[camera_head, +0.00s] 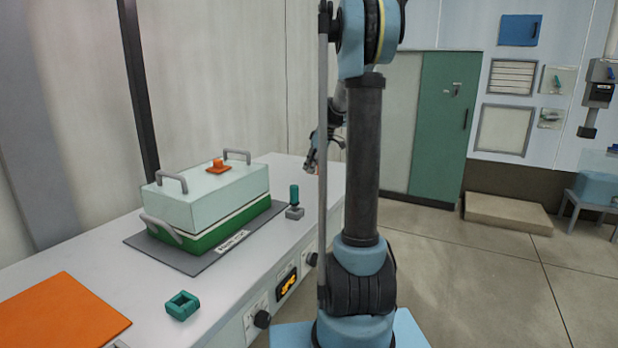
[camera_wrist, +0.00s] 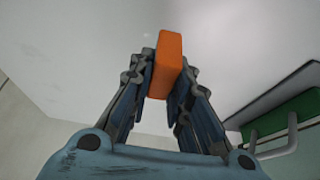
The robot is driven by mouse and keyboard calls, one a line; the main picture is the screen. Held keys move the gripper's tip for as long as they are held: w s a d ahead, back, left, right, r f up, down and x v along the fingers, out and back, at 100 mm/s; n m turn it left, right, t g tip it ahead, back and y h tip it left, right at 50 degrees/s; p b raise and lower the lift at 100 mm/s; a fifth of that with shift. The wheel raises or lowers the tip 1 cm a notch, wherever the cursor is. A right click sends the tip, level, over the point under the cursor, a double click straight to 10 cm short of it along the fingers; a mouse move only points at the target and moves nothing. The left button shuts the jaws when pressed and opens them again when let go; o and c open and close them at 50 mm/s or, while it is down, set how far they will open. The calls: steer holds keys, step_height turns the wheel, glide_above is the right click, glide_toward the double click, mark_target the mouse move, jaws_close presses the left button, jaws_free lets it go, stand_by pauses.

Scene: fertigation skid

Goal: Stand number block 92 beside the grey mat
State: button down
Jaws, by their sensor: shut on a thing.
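My gripper (camera_wrist: 165,88) is shut on an orange block (camera_wrist: 168,52) in the wrist view. The block stands up between the two fingers; no number is readable on it, so I cannot confirm it is 92. In the head view my gripper (camera_head: 313,160) hangs above the far end of the bench, partly hidden by my arm, and the block is hardly visible there. The grey mat (camera_head: 178,259) lies on the bench under a green box with a pale lid, left of and nearer than my gripper.
The green box (camera_head: 215,235) has grey handles and an orange knob. A teal-handled switch (camera_head: 294,200) stands right of the mat. A teal square ring (camera_head: 182,305) and an orange mat (camera_head: 62,315) lie nearer on the bench (camera_head: 95,258). The bench's far end looks clear.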

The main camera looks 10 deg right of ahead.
steer(key=shift+f, duration=2)
steer(key=c, duration=1.5)
jaws_free()
steer(key=v, duration=1.1)
steer(key=s+a+m, duration=0.2)
steer(key=s+m, duration=0.1)
steer(key=s, duration=1)
steer(key=s+f+m+h, duration=0.1)
steer(key=s+f+m, duration=0.1)
steer(key=s+f, duration=0.4)
steer(key=s+f+m+h, duration=0.1)
steer(key=s+f+m, duration=0.2)
steer(key=s, duration=1)
steer(key=s+a+f+m+h, duration=0.1)
steer(key=s+f+m, duration=0.1)
steer(key=s+f, duration=0.6)
steer(key=shift+s+a+f+m+h, duration=0.1)
steer(key=shift+s+f+m+h, duration=0.1)
steer(key=shift+s, duration=0.3)
steer(key=shift+s+f+m+h, duration=0.1)
steer(key=shift+s+f, duration=0.1)
steer(key=shift+s, duration=0.35)
